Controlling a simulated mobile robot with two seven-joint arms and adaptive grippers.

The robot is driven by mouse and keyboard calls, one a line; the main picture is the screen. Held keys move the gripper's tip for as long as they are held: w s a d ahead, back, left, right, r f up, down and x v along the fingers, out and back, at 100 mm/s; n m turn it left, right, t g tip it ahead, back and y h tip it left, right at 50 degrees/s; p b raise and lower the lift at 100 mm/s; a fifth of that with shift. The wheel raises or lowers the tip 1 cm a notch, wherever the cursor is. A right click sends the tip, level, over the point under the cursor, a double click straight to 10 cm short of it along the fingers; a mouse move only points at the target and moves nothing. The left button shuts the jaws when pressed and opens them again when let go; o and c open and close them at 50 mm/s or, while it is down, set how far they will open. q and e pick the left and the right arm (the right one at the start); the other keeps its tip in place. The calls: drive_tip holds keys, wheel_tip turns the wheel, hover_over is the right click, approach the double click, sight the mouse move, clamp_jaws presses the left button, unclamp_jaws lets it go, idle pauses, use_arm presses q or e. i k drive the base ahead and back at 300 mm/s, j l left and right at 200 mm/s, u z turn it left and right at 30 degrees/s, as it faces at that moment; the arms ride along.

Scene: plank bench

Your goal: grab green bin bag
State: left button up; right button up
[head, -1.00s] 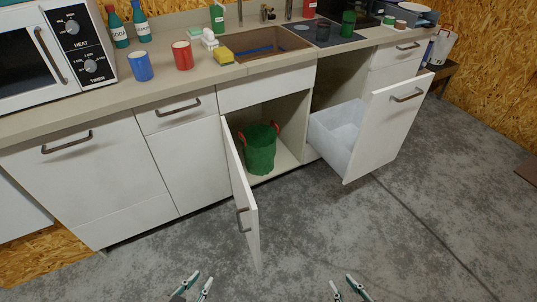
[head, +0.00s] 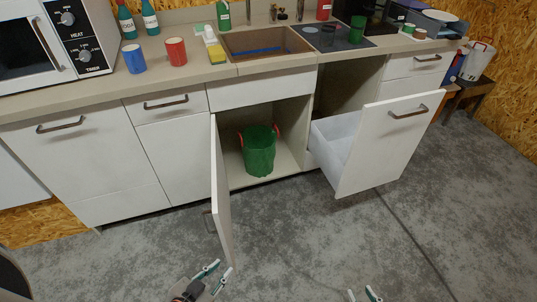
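The green bin bag (head: 259,152) stands upright in the open cabinet under the sink, with red handles on its rim. The cabinet door (head: 221,200) is swung open toward me, left of the bag. My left gripper (head: 215,273) is at the bottom of the view, near the foot of the open door, with its fingers apart and nothing between them. My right gripper (head: 362,296) is at the bottom edge, its fingertips apart and empty. Both grippers are well short of the bag.
Grey floor (head: 300,230) in front is clear.

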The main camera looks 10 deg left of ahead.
sight(257, 143)
drive_tip(key=i+l, duration=0.15)
drive_tip(key=l, duration=0.15)
drive_tip(key=i+l, duration=0.15)
drive_tip(key=l, duration=0.2)
drive_tip(key=i+l, duration=0.15)
drive_tip(key=l, duration=0.15)
drive_tip(key=i+l, duration=0.75)
drive_tip(key=i, duration=0.15)
